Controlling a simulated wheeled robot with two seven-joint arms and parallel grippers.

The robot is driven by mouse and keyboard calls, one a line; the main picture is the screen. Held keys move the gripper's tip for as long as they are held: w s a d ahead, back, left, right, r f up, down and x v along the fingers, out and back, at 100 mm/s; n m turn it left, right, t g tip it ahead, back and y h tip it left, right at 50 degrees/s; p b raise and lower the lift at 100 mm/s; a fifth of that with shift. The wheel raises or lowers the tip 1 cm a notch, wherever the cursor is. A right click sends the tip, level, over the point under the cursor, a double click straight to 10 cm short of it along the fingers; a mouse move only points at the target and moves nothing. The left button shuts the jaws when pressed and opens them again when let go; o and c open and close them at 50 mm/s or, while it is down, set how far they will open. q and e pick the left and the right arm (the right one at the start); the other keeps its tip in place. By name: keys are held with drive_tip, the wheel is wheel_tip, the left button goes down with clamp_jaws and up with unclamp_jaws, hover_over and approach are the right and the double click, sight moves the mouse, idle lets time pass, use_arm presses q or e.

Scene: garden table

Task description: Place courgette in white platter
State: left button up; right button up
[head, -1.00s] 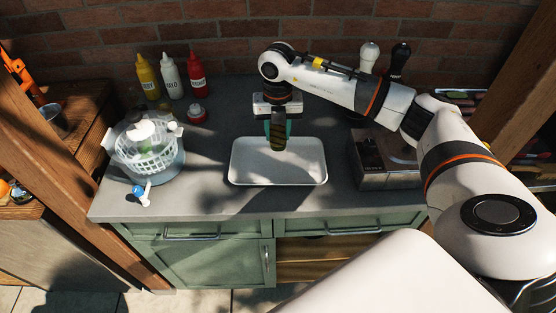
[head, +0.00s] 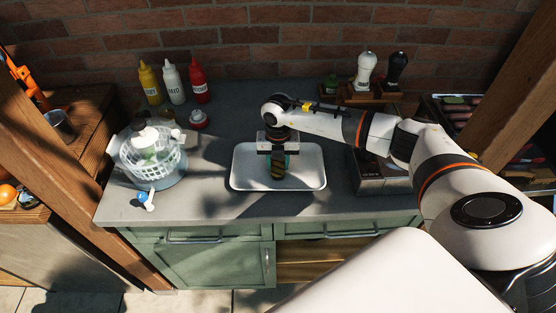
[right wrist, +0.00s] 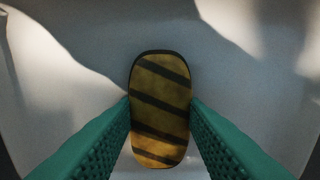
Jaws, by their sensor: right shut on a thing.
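The white platter (head: 306,182) is a shallow rectangular tray on the grey counter, in the middle of the head view. My right gripper (head: 278,162) is over the platter, pointing down and shut on the courgette (head: 278,170). The courgette is dark with yellowish stripes. In the right wrist view the courgette (right wrist: 160,110) is between the green fingers (right wrist: 160,120), with the white platter surface (right wrist: 90,60) below it. I cannot tell whether the courgette touches the platter floor. My left gripper is not in view.
A salad spinner (head: 150,160) stands left of the platter. Yellow (head: 149,82), white (head: 173,82) and red (head: 199,80) sauce bottles stand at the back left. A dark box (head: 376,178) is right of the platter. White (head: 365,70) and black (head: 396,68) mills stand at the back right.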

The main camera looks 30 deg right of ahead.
sight(278, 165)
drive_tip(key=shift+f, duration=0.1)
drive_tip(key=o, duration=1)
drive_tip(key=shift+o, duration=0.2)
wheel_tip(278, 165, up, 12)
drive_tip(key=b, duration=0.3)
drive_tip(key=shift+r+b, duration=0.2)
drive_tip(key=shift+b, duration=0.15)
